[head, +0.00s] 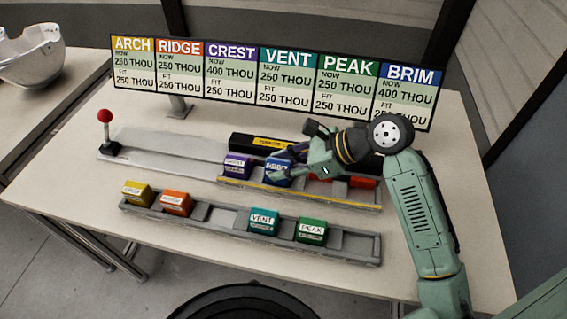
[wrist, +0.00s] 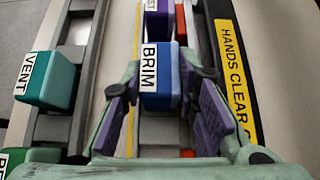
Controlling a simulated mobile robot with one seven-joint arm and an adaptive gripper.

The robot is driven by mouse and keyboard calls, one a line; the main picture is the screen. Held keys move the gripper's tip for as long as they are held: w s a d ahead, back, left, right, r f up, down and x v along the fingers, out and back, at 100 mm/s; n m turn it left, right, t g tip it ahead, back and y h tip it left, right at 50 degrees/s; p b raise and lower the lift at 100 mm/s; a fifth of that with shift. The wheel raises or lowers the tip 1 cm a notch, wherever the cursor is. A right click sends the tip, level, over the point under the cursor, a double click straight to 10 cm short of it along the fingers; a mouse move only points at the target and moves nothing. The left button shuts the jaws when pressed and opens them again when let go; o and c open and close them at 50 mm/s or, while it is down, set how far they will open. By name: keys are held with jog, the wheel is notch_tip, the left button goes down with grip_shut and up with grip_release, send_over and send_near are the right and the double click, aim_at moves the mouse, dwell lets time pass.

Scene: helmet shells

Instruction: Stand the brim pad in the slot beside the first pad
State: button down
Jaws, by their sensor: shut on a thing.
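The blue brim pad (head: 277,172) is at the rear tray (head: 340,199), just right of the purple crest pad (head: 237,167). In the wrist view the brim pad (wrist: 160,78) stands between the purple-lined fingers of my gripper (wrist: 158,95), label facing up. My gripper (head: 286,163) is shut on it from the right side in the head view. The crest pad (wrist: 157,27) lies just beyond it. I cannot tell whether the brim pad's base is fully down in its slot.
The front tray (head: 345,248) holds yellow arch (head: 137,193), orange ridge (head: 176,203), teal vent (head: 263,221) and green peak (head: 311,231) pads. A black bar with a yellow label (wrist: 233,75) runs close beside my gripper. A red-knobbed lever (head: 105,117) stands left.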

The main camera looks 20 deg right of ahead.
jog(key=shift+s+f, duration=0.15)
jog(key=shift+f, duration=0.25)
jog(key=c, duration=1.2)
grip_release()
jog(key=shift+f, duration=0.15)
jog(key=shift+c, duration=0.2)
jog(key=shift+r, duration=0.35)
jog(key=v, duration=1.2)
jog(key=shift+r, duration=0.5)
